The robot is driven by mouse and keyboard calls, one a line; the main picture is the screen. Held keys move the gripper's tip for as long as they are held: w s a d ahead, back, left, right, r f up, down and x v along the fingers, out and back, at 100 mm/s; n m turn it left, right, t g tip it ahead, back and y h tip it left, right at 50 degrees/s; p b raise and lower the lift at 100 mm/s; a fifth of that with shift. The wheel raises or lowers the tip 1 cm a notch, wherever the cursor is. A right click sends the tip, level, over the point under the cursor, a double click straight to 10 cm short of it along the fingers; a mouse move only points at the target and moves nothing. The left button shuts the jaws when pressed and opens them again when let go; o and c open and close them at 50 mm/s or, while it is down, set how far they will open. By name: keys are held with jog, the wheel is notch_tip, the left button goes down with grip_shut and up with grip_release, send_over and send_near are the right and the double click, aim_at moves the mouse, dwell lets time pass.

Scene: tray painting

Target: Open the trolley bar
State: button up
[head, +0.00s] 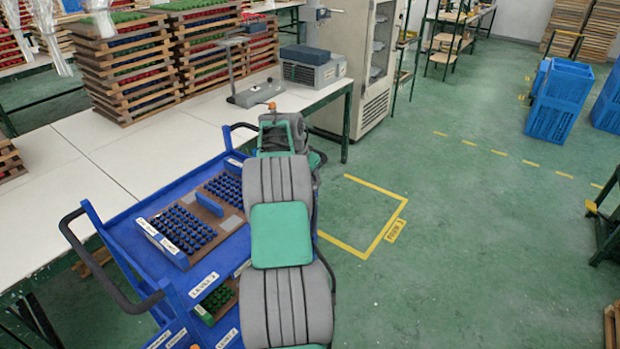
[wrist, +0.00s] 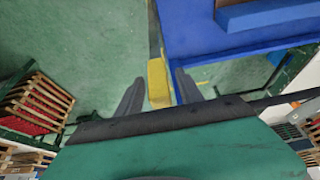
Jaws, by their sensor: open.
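The blue trolley (head: 125,225) stands beside the white table in the head view, with black bar handles (head: 72,238) at its near left end and at its far end (head: 232,128). My arm covers much of its right side. In the wrist view, my gripper (wrist: 158,80) is open, its two dark fingers apart. A yellow strip (wrist: 158,85) shows between them; I cannot tell whether it is a trolley part or floor marking. The trolley's blue edge (wrist: 205,45) is beyond the right finger. My fingers are hidden in the head view.
The trolley carries a tray of dark blue pieces (head: 158,240). A long white table (head: 100,165) holds stacked wooden trays (head: 125,75) and a grey device (head: 315,70). A cabinet (head: 375,85) stands behind. Green floor to the right is free, with blue crates (head: 560,100) farther off.

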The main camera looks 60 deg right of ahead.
jog(key=b+v, duration=0.1)
jog(key=v, duration=0.6)
jog(key=shift+a+r, duration=0.2)
jog(key=shift+r, duration=0.15)
